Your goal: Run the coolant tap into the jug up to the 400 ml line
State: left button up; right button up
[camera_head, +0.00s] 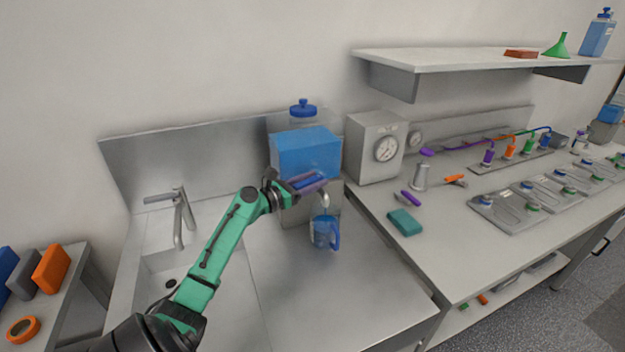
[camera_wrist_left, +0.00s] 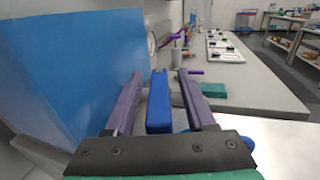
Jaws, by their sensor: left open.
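The coolant tank (camera_head: 305,152) is a blue box with a blue-capped neck, standing on a grey block beside the sink. Its tap has a pale curved spout (camera_head: 325,199) at the front right. A blue bar, seemingly the tap lever (camera_wrist_left: 158,102), stands between the purple fingers of my left gripper (camera_head: 317,184). The gripper is open, with a visible gap on each side of the lever. The clear bluish jug (camera_head: 324,235) stands upright on the counter below the spout, its handle to the right. Its lines and fill level are too small to read. My right gripper is out of view.
A sink with a steel faucet (camera_head: 178,215) lies left of the tank. A gauge box (camera_head: 375,147), a teal block (camera_head: 405,222) and a metal bottle (camera_head: 420,177) stand to the right. The counter in front of the jug is clear.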

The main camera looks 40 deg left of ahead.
pick_arm(q)
grip_shut()
dwell(1.4)
